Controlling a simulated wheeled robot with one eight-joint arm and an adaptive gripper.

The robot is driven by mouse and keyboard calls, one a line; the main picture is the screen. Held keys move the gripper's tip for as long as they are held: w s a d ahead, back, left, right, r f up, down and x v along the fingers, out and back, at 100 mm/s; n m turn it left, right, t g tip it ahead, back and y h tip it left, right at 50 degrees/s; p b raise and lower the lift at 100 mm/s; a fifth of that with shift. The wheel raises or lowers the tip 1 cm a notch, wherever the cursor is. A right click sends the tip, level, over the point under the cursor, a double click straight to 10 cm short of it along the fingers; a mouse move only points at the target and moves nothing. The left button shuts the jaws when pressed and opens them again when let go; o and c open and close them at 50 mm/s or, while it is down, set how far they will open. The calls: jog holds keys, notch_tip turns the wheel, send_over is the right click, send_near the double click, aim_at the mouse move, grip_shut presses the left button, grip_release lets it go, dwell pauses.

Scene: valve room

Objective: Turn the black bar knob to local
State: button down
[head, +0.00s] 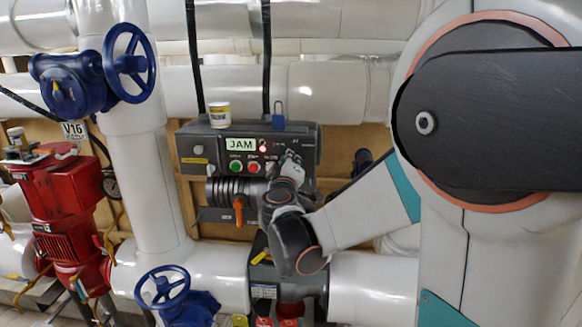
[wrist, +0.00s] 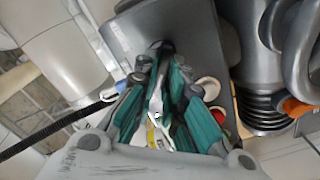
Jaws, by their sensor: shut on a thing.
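The grey control box (head: 190,142) hangs among the pipes in the middle of the head view. In the wrist view my gripper's teal-padded fingers (wrist: 162,60) come together at the box face, shut on a small dark piece (wrist: 160,46), which appears to be the black bar knob. The fingers hide most of it, and its pointing direction and the local mark cannot be read.
A green button (head: 236,167) and a red button (head: 253,167) sit left of my gripper. An orange lever (head: 238,209) hangs below the box. A blue padlock (head: 278,120) and a yellow-white cup (head: 219,114) are on top. Blue handwheels (head: 130,63) and a red pump (head: 62,215) stand left.

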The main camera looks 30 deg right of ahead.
jog(key=shift+n+b, duration=0.3)
jog(key=shift+n, duration=0.4)
jog(key=c, duration=1.7)
grip_release()
jog(key=v, duration=1.2)
jog(key=shift+f, duration=0.1)
